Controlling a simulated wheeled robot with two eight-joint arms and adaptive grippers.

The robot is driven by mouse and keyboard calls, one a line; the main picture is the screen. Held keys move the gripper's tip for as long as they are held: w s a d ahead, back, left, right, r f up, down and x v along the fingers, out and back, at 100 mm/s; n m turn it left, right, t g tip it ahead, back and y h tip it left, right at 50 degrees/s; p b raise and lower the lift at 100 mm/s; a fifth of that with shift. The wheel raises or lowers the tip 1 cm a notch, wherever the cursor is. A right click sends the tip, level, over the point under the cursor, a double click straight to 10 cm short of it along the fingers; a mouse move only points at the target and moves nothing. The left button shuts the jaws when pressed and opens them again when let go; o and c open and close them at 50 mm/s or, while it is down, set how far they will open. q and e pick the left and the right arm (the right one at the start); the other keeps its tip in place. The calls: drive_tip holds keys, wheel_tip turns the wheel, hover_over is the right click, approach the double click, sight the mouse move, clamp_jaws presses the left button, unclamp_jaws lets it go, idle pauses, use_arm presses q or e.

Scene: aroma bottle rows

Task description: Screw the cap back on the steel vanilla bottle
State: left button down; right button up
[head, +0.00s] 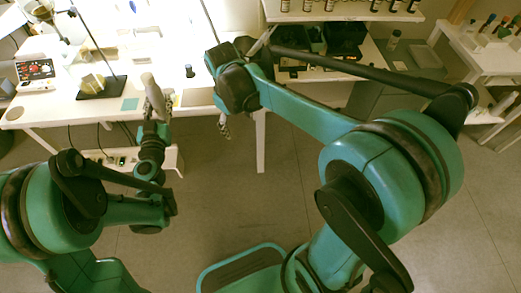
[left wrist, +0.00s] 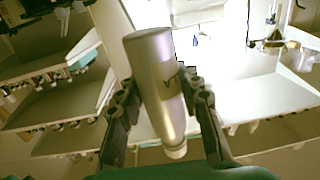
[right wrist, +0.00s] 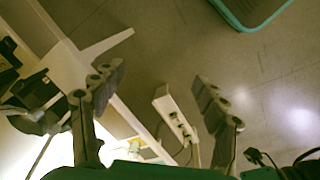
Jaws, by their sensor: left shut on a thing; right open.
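The steel bottle (left wrist: 160,85) is a grey metal cylinder with a small dark mark on its side. It is between the fingers of my left gripper (left wrist: 160,108), tilted, with a narrower pale end toward the palm. Whether that end is a bare neck or a cap, I cannot tell. In the head view the bottle (head: 150,84) shows pale above my left gripper, over the table's front area. My right gripper (right wrist: 160,95) is open and empty, with floor behind it. In the head view it (head: 224,127) hangs just in front of the table edge. I cannot make out a separate cap.
The white table (head: 205,80) carries a small dark bottle (head: 189,71), a dark stand base (head: 101,88), a teal square (head: 130,104) and a screen (head: 35,70). A shelf (head: 340,12) with several bottles is at the back. A power strip (right wrist: 175,113) lies below.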

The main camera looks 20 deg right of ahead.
drive_tip(key=s+d+m+t+y, duration=0.1)
drive_tip(key=s+m+t, duration=0.4)
drive_tip(key=s, duration=0.8)
drive_tip(key=shift+s+d+r+t, duration=0.25)
drive_tip(key=shift+d+r+t, duration=0.2)
drive_tip(key=shift+t, duration=0.25)
